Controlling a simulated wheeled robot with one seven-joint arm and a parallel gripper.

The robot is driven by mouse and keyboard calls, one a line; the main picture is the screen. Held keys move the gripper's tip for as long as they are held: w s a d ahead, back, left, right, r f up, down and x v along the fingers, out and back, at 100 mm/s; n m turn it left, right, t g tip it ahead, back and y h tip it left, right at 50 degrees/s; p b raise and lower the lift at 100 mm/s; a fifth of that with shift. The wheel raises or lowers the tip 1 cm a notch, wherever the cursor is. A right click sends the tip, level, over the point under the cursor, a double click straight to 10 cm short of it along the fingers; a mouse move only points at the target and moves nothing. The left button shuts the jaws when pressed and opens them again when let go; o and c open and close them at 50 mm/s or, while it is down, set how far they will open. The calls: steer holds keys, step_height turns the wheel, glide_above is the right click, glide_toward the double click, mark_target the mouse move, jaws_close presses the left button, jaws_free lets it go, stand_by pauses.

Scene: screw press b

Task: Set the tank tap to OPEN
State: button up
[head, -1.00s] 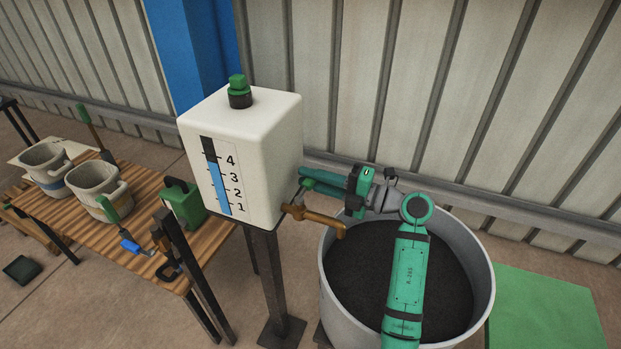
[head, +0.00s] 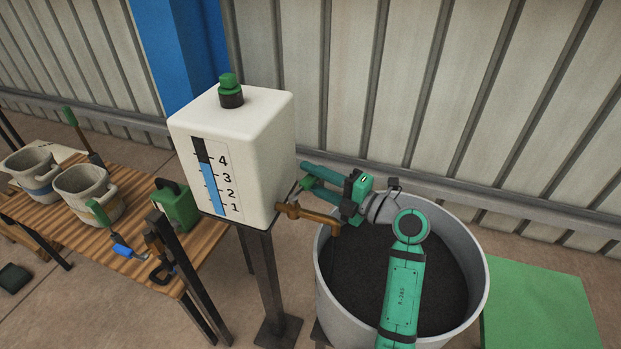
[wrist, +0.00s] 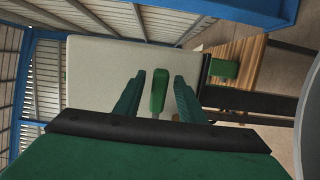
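The white tank (head: 262,150) stands on a dark metal stand, with a numbered level gauge (head: 215,180) on its front. Its brass tap (head: 312,214) sticks out low on the right side, over the tub. The tap's lever has a green grip (head: 305,183), which points up and outward. My gripper (head: 306,172) is open beside the tap. In the wrist view the green grip (wrist: 159,91) stands between the two fingers of my gripper (wrist: 156,95), with a gap on each side. The lever's lower part is mostly hidden.
A large grey tub (head: 478,285) with dark contents stands under the tap and my arm. A wooden bench (head: 50,215) with pots, a green box (head: 177,208) and tools is at left. A green mat (head: 540,310) lies at right. The ribbed wall is behind.

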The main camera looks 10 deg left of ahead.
steer(key=shift+a, duration=0.15)
steer(key=shift+v, duration=0.9)
steer(key=v, duration=0.9)
steer(key=shift+w, duration=0.2)
steer(key=shift+f, duration=0.1)
